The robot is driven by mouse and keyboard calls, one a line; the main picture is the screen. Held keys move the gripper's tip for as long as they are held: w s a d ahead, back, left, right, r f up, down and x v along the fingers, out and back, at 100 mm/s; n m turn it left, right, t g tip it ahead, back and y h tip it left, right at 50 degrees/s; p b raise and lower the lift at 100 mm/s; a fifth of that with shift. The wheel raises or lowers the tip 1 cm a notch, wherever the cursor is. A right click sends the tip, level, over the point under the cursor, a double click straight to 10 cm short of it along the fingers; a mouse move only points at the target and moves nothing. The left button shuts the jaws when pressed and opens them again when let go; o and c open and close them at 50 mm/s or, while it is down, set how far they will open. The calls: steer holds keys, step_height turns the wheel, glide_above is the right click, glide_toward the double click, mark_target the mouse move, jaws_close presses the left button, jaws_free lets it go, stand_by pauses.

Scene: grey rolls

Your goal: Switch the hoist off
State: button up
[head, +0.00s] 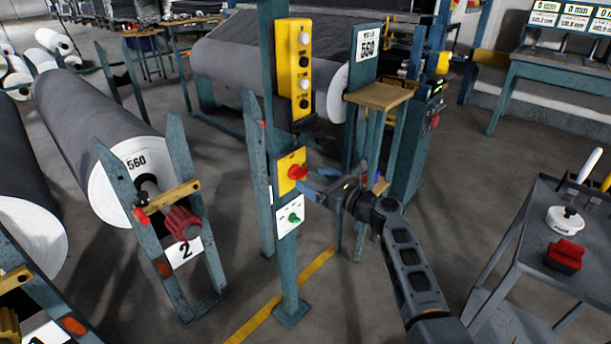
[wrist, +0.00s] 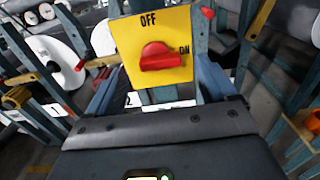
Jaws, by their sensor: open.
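A yellow switch plate (head: 285,160) is fixed to the blue post, with a red rotary knob (head: 297,173) on it. In the wrist view the plate (wrist: 128,38) reads OFF at the top and ON at the right. The knob (wrist: 160,58) has its bar lying level, with its right end towards ON. My gripper (head: 311,182) is at the front of the plate, close to the knob. In the wrist view its blue fingers stand apart, one either side of the knob, with nothing held. Whether a finger touches the knob or plate I cannot tell.
Below is a white plate (head: 284,225) with a green knob (head: 294,218). Above hangs a yellow button box (head: 293,70). A small wooden-topped stand (head: 380,96) is just right of the post. A grey roll (head: 85,115) lies left. A trolley (head: 530,240) stands right.

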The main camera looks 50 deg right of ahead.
mark_target(303, 173)
steer(key=shift+w, duration=1.9)
steer(key=shift+c, duration=0.4)
steer(key=c, duration=1)
